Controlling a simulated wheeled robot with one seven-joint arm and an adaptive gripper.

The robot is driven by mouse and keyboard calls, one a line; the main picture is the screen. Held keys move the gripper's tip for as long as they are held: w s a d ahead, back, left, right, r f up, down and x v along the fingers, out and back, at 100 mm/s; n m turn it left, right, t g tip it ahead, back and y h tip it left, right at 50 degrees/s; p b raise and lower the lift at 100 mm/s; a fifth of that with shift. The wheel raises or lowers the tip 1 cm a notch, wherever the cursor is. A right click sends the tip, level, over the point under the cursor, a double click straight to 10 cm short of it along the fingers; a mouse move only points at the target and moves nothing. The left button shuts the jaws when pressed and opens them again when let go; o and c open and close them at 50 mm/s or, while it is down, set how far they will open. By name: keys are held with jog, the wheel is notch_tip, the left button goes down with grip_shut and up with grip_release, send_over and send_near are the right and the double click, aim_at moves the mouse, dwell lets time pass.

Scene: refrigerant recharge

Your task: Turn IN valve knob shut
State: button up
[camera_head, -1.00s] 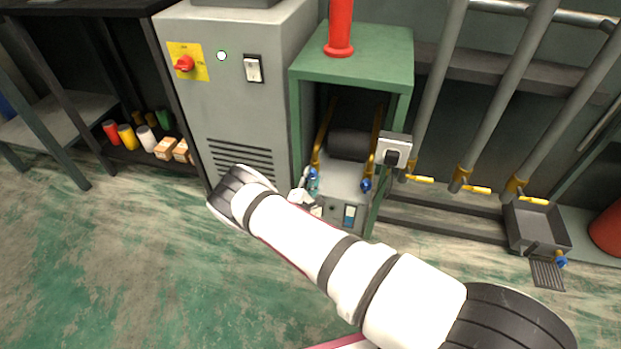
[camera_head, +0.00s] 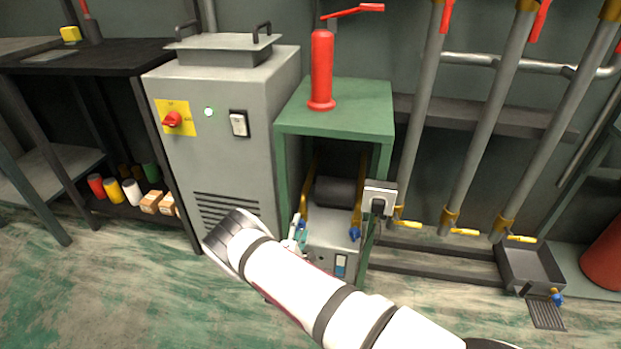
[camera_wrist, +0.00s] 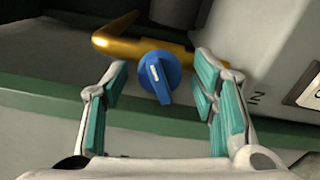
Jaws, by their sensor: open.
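The blue valve knob (camera_wrist: 160,77) shows in the wrist view on a brass pipe (camera_wrist: 115,38), its white pointer mark near the upper left of its face. A partly hidden label ending in "N" is to its right. My gripper (camera_wrist: 161,88) is open, with one teal-padded finger on each side of the knob and gaps between. In the head view my gripper (camera_head: 298,234) is at the left front of the small grey machine, beside the left blue knob (camera_head: 296,219), which is partly hidden. The machine's right blue knob (camera_head: 354,234) stands clear of it.
The machine sits under a green stand (camera_head: 350,112) with a red hand pump (camera_head: 322,70) on top. A grey cabinet (camera_head: 222,150) stands close on the left. A socket box (camera_head: 379,198) and pipes with yellow levers are on the right.

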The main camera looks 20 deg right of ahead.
jog(key=m, duration=0.2)
jog(key=shift+d+m, duration=0.1)
jog(key=shift+m, duration=0.2)
jog(key=p+v, duration=0.5)
jog(key=v, duration=0.9)
jog(key=d+r+m+g+h+p, duration=0.2)
jog(key=r+g+p, duration=0.1)
jog(key=r, duration=0.7)
jog(key=w+d+r+m+g+h+p, duration=0.1)
jog(key=d+r+m+g+h+p, duration=0.1)
jog(key=r, duration=0.9)
jog(key=d+r+m+g+h+p, duration=0.2)
jog(key=d+r+m+g+p, duration=0.1)
jog(key=r, duration=0.7)
jog(key=shift+w+d+r+g+p, duration=0.15)
jog(key=shift+w+d+g+p, duration=0.1)
jog(key=shift+d+g+p, duration=0.25)
jog(key=shift+c, duration=0.2)
